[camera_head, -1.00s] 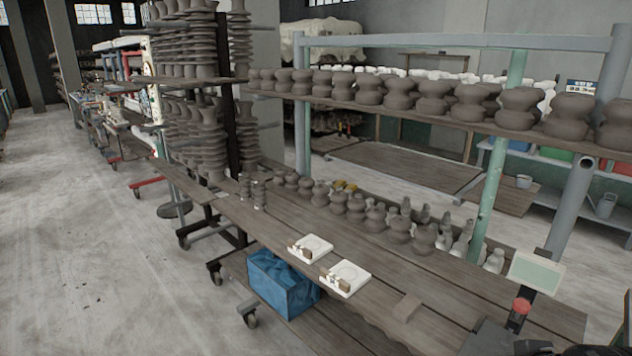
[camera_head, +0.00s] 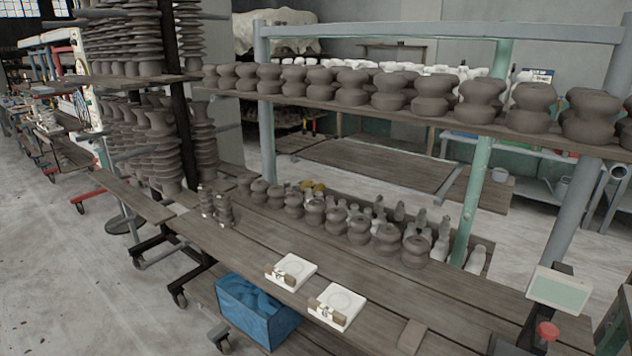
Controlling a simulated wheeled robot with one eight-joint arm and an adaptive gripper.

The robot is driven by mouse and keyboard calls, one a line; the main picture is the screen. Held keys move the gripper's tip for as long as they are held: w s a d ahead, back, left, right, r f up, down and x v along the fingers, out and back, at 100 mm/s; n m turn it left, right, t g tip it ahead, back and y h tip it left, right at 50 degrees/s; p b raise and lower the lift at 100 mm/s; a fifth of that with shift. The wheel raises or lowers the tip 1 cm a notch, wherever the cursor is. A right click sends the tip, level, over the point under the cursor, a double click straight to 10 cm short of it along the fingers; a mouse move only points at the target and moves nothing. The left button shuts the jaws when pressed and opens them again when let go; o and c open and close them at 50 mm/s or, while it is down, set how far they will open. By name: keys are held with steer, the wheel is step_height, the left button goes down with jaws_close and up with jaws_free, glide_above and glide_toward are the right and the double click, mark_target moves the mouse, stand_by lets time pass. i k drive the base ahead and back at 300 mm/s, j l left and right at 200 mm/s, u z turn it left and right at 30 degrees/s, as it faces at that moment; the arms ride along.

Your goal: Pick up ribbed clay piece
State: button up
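Two small dark ribbed clay pieces stand upright on the wooden table, at the left end of the row of clay pots. One ribbed piece (camera_head: 206,199) is a little left of the other ribbed piece (camera_head: 225,210). Taller ribbed clay pieces (camera_head: 200,140) stand on the rack at the left. Small brown pieces, too small to make out clearly, lie on two white square plates, the left plate (camera_head: 298,266) and the right plate (camera_head: 345,296). My gripper is not in view.
The wooden table (camera_head: 390,280) has bare planks around the plates. Rounded dark pots (camera_head: 314,212) line its back. A shelf of larger pots (camera_head: 352,88) hangs above. A blue bin (camera_head: 262,325) sits below. A screen (camera_head: 560,290) and red button (camera_head: 547,332) stand at right.

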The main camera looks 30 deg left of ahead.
mark_target(204, 190)
steer(key=j+z, duration=0.15)
steer(key=j, duration=0.4)
steer(key=j+z, duration=0.1)
steer(key=j, duration=0.4)
steer(key=k+j+z, duration=0.15)
steer(key=j, duration=0.35)
steer(key=j+z, duration=0.15)
steer(key=j, duration=0.4)
steer(key=k+j+z, duration=0.1)
steer(key=j, duration=0.4)
steer(key=k, duration=0.1)
